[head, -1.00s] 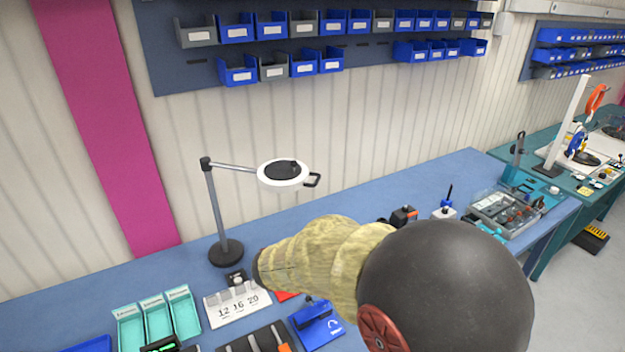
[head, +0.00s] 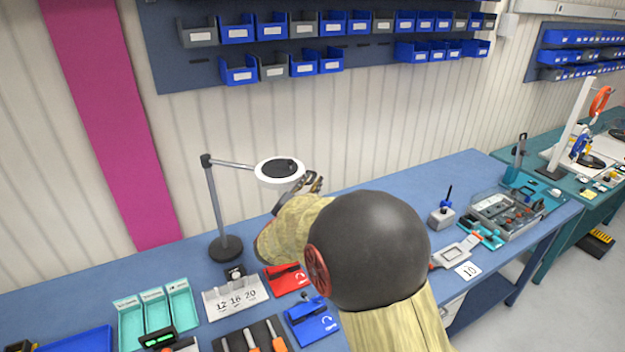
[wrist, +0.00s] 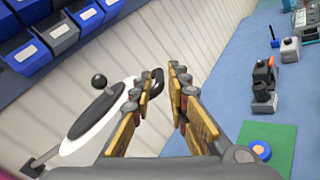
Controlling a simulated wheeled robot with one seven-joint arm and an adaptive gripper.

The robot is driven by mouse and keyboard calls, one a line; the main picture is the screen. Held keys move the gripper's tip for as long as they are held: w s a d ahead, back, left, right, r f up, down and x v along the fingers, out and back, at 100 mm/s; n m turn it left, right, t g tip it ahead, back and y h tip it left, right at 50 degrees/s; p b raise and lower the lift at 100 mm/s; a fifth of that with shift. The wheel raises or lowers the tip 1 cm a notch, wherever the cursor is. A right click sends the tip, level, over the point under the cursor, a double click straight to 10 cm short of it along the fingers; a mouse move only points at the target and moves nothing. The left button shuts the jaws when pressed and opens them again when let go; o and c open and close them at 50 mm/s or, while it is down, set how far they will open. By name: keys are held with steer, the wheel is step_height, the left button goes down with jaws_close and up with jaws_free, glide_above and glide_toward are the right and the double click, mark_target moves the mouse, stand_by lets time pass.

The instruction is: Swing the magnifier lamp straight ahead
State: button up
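The magnifier lamp has a round black base, a grey post (head: 217,203) and a horizontal arm. Its white round head (head: 263,173) has a black cap and points right along the wall. My gripper (head: 313,183) is at the right side of the head, where the handle is mostly hidden in the head view. In the wrist view the white head (wrist: 103,115) lies left of my fingers. The black loop handle (wrist: 158,78) shows between the two fingertips (wrist: 161,82). The fingers are apart, and I see no clear contact with the handle.
The blue bench (head: 375,200) holds teal trays (head: 131,325), a number card (head: 237,300), red (head: 284,280) and blue (head: 313,322) pieces below the lamp. A clear organiser box (head: 505,215) stands at right. Wall bins (head: 238,70) hang above.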

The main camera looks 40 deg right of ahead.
steer(key=shift+x, duration=0.9)
steer(key=shift+c, duration=1.4)
jaws_close()
